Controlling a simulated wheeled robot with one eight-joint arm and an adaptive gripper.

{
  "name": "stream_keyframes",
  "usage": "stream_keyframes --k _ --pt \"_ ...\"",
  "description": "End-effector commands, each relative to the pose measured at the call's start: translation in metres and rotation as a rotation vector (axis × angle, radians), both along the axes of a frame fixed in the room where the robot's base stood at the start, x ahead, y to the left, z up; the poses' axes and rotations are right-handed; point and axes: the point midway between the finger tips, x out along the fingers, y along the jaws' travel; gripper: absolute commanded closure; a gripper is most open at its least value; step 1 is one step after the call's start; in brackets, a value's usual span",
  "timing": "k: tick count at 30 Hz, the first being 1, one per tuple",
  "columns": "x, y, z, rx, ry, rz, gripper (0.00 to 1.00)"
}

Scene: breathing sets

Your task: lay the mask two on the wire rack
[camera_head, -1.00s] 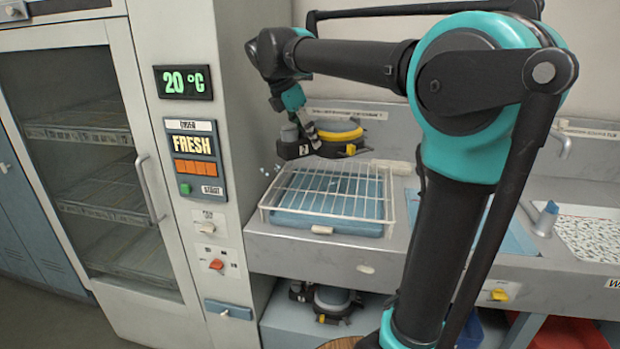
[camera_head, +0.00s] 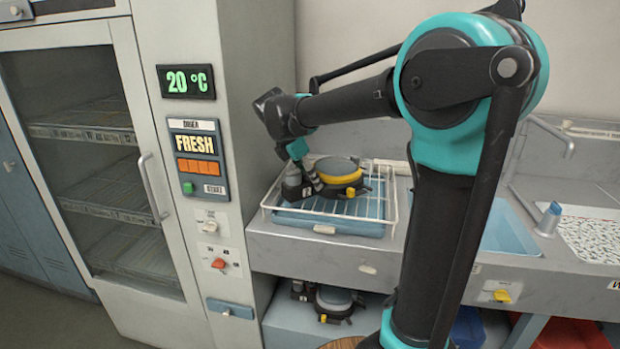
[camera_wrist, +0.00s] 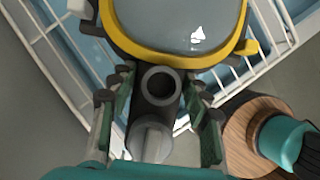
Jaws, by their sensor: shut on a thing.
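A mask (camera_head: 338,180) with a grey face, a yellow band and a black rim is in my gripper (camera_head: 308,179); I cannot read a number on it. In the wrist view my gripper (camera_wrist: 158,122) is shut on the mask's dark tubular fitting, and the grey face and yellow rim of the mask (camera_wrist: 178,25) lie beyond the fingers. The white wire rack (camera_head: 388,208) stands on the counter over a blue tray. The mask is within the rack's outline, at or just above its wires; I cannot tell whether it touches them.
A second, similar mask (camera_head: 334,302) sits on the shelf below the counter. The drying cabinet (camera_head: 240,130) stands close on the left, its glass door shut.

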Motion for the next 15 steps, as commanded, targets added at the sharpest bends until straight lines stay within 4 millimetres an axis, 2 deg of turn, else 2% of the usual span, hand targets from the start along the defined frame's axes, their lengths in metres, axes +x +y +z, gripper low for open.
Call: stream_keyframes --k 7,8,12,15 --pt "0.0004 -0.0001 0.0001 -0.001 0.000 0.000 0.98" --pt "0.0004 0.0001 -0.0006 0.000 0.000 0.000 0.51" --pt "0.0004 0.0001 -0.0003 0.000 0.000 0.000 0.34" --pt "0.0003 0.0001 -0.0003 0.000 0.000 0.000 0.32"
